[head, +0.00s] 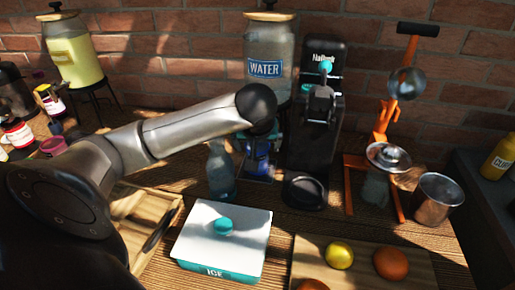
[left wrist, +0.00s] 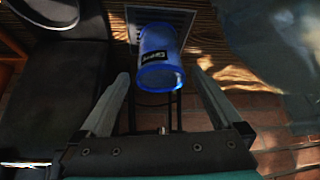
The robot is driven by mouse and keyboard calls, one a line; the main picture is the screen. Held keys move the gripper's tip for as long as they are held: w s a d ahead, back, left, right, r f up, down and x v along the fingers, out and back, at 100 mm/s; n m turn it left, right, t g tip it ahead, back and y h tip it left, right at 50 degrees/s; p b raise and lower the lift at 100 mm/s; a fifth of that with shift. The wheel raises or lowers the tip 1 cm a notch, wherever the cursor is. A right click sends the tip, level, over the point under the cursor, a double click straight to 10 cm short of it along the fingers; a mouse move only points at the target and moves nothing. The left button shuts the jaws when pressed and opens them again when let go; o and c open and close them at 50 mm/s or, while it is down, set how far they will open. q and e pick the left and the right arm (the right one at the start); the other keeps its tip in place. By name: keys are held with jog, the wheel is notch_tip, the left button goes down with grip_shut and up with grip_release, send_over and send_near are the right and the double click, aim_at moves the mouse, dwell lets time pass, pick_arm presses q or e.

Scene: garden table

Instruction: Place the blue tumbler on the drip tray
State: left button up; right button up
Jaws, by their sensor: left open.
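The blue tumbler (left wrist: 158,45), with a dark label, shows in the left wrist view. Its far end meets the grey slatted drip tray (left wrist: 184,19), and it appears to stand on it. My left gripper (left wrist: 158,75) is open, its fingertips on either side of the tumbler's near end with gaps between. In the head view my left gripper (head: 262,130) is mostly hidden by its wrist. There the tumbler (head: 260,148) shows as a blue patch below it, in front of the water dispenser (head: 269,45). My right gripper is not in view.
A clear bottle (head: 221,172) stands just left of the tray. A white ice box (head: 222,240) and a board (head: 355,265) with fruit are in front.

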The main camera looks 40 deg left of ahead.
pick_arm(q)
jog(key=v, duration=0.8)
jog(key=shift+p, duration=0.4)
